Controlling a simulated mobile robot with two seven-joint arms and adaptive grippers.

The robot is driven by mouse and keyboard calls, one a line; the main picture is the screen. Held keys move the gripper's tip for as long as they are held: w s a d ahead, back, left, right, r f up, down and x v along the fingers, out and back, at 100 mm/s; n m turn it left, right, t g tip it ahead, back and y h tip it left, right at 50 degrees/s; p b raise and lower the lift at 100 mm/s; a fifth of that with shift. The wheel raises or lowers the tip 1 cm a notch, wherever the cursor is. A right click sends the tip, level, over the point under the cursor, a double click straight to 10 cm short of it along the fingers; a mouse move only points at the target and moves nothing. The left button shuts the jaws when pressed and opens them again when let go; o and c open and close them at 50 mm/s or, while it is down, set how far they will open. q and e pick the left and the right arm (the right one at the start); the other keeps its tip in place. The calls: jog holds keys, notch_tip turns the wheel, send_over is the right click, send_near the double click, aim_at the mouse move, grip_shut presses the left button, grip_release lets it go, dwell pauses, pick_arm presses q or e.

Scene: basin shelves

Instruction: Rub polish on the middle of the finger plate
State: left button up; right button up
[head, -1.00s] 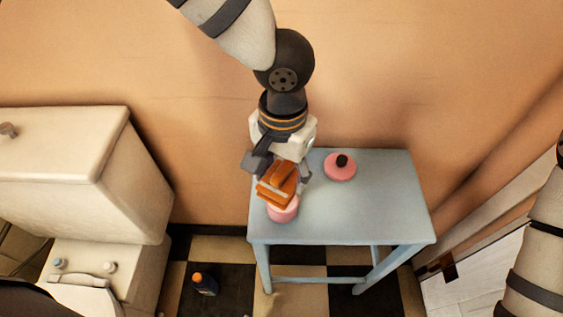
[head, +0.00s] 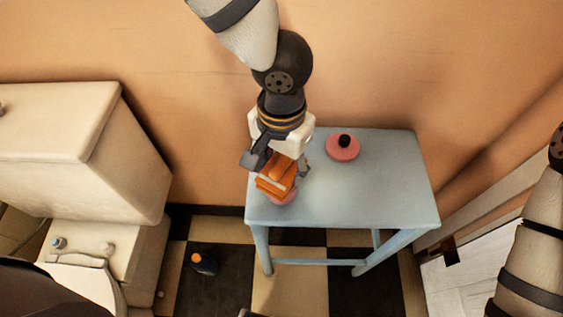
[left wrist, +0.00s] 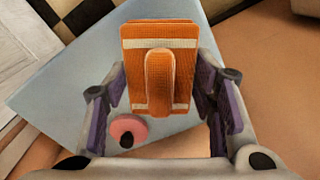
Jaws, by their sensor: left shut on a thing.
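My left gripper (head: 276,168) is shut on an orange pad (head: 278,176) with pale stripes and a raised grip. The left wrist view shows this pad (left wrist: 160,70) between the fingers (left wrist: 160,103). I cannot clearly make out the finger plate; a small dark piece (head: 451,256) shows on the white door at right.
The pale blue table (head: 385,195) stands against the orange wall, its right half bare. A toilet (head: 125,240) and cistern are at left. A dark bottle with an orange cap (head: 204,263) stands on the chequered floor.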

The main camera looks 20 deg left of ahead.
aim_at(281, 162)
pick_arm(q)
jog(key=shift+f, duration=0.5)
pick_arm(e)
jog(key=shift+s+f, duration=0.1)
dwell(0.4)
pick_arm(q)
jog(key=shift+f, duration=0.1)
dwell(1.1)
notch_tip(281, 162, up, 3)
jog(key=shift+w+f+p, duration=0.1)
jog(key=shift+p, duration=0.5)
jog(key=shift+r+p, duration=0.6)
jog(key=shift+r, duration=1.55)
pick_arm(e)
jog(key=shift+t, duration=0.7)
jog(key=shift+w+r, duration=1.65)
jog(key=shift+w, duration=0.05)
